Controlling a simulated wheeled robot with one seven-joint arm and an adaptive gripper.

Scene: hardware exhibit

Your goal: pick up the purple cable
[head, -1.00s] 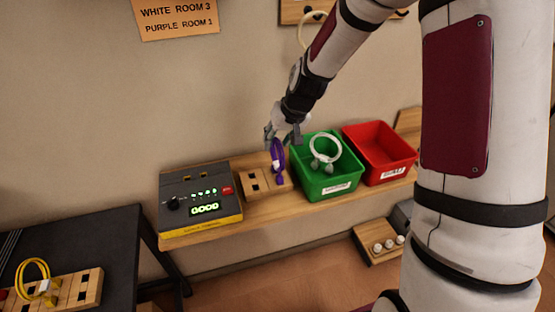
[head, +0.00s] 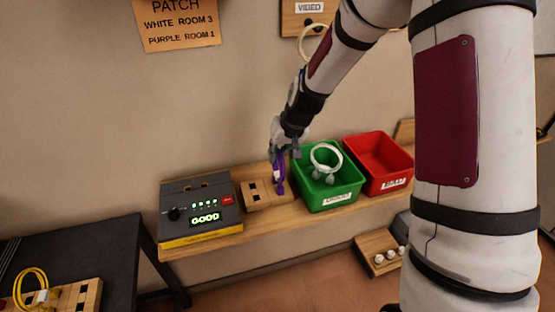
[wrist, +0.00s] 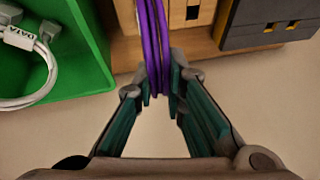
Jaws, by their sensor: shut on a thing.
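The purple cable (head: 279,178) is a coiled loop at the right end of the wooden block on the shelf, beside the green bin. My gripper (head: 282,153) reaches down to it from above. In the wrist view the purple strands (wrist: 153,50) run between the two fingertips of my gripper (wrist: 160,85), which are shut on them. The cable's lower end is beside the block; whether it touches the shelf I cannot tell.
The green bin (head: 333,199) holds a white cable (head: 325,157). A red bin (head: 383,182) stands right of it. A wooden block (head: 258,195) with square holes and a grey tester (head: 199,205) are to the left.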

